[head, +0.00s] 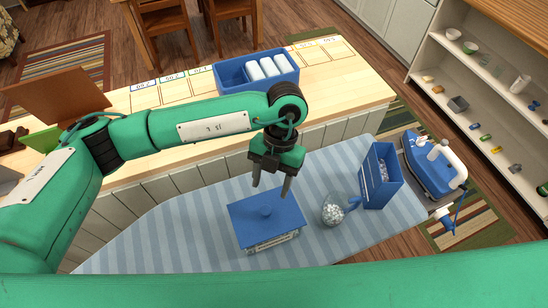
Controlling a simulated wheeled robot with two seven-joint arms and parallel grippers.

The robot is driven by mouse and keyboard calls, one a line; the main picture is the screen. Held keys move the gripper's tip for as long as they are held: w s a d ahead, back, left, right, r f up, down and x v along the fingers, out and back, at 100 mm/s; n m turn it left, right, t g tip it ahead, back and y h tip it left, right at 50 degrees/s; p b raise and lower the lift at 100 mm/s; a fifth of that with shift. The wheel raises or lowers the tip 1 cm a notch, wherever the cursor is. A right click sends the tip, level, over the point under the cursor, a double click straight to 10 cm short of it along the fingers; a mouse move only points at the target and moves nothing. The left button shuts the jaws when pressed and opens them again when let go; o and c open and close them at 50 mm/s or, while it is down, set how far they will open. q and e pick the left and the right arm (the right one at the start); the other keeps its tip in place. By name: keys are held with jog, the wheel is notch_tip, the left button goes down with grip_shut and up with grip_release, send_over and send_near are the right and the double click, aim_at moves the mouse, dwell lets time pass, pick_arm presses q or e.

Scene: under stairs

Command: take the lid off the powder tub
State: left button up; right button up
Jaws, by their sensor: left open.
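The powder tub (272,243) is a pale box with lettering on its front. It stands on the striped blue cloth surface. Its flat blue lid (245,215) with a round knob (266,211) sits on top of it. My left gripper (271,189) is open and points down just above the far side of the lid, its two dark fingertips apart. It looks empty, and I cannot tell whether it touches the lid. My right gripper is not in view.
Right of the tub are a clear vessel of white pellets (333,213), an upright blue box (376,187) and a blue and white iron (433,165). Behind is a wooden counter (345,85) with a blue bin (229,78) of white rolls. The cloth's left part is clear.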

aim_at(266, 210)
pick_arm(q)
jog(key=p+x, duration=0.2)
jog(key=x, duration=0.5)
jog(key=shift+p, duration=0.35)
jog(key=shift+s+a+f, duration=0.15)
jog(key=shift+f, duration=0.55)
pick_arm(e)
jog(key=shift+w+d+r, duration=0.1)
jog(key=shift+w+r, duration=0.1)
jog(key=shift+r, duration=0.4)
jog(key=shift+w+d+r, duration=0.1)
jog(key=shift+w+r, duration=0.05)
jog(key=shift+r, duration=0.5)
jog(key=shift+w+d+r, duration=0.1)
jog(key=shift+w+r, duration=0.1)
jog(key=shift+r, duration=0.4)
pick_arm(q)
jog(key=shift+r, duration=0.1)
grip_shut()
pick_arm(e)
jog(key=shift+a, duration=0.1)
